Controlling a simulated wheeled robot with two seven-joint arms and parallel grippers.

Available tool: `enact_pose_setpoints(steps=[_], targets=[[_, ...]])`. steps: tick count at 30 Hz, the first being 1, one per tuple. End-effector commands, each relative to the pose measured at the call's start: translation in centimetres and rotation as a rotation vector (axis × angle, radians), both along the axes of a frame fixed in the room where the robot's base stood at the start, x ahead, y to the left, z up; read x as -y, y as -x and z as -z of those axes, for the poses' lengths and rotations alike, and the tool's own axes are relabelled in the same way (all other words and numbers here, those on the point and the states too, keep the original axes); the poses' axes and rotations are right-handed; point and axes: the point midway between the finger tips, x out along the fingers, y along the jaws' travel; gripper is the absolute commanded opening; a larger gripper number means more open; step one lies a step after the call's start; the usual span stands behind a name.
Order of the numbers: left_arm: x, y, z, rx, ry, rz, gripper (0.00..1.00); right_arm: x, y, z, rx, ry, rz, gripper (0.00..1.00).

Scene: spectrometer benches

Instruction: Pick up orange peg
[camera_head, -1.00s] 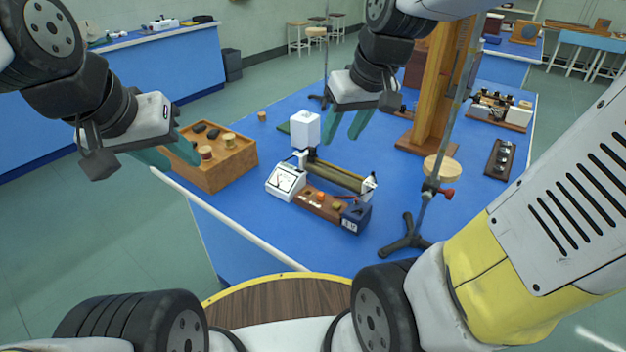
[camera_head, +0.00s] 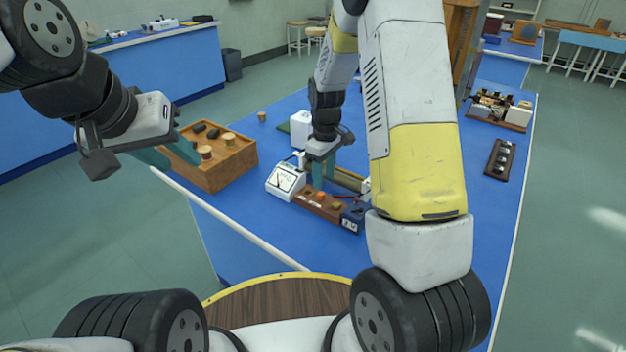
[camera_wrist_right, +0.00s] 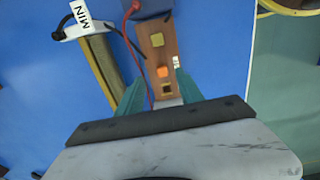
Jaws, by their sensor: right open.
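The orange peg (camera_head: 320,196) stands in the wooden strip (camera_head: 308,201) at the front of the instrument. In the right wrist view the orange peg (camera_wrist_right: 162,72) lies between a yellow-green peg (camera_wrist_right: 156,39) and an empty-looking square hole (camera_wrist_right: 166,90). My right gripper (camera_head: 322,183) is open, pointing down just behind and above the peg; its green fingers (camera_wrist_right: 155,90) straddle the strip in the right wrist view, empty. My left gripper (camera_head: 172,156) looks open and empty, held in front of the wooden tray. The right arm hides part of the instrument.
A white meter (camera_head: 286,181) is left of the strip and a dark blue block (camera_head: 352,216) right of it. A wooden tray (camera_head: 228,170) holds dark pieces and cork-like pegs. A red wire (camera_wrist_right: 150,85) runs close beside the strip.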

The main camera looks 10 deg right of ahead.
Motion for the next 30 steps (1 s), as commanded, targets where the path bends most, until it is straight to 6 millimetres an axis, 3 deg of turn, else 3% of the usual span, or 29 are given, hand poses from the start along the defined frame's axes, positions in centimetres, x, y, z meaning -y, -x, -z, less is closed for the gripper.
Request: enact_pose_setpoints(steps=[11, 20, 27, 30], targets=[[0.0, 0.0, 0.0, 0.0, 0.0, 0.0, 0.36, -0.4, 0.0, 5.1, -0.004, 0.001, 0.001, 0.44], [0.0, 0.0, 0.0, 0.0, 0.0, 0.0, 0.36, -0.4, 0.0, 5.6, 0.0, 0.0, 0.001, 0.44], [0.0, 0.0, 0.0, 0.0, 0.0, 0.0, 0.36, -0.4, 0.0, 5.6, 0.0, 0.0, 0.001, 0.0], [0.0, 0.0, 0.0, 0.0, 0.0, 0.0, 0.36, -0.4, 0.0, 5.5, 0.0, 0.0, 0.001, 0.0]])
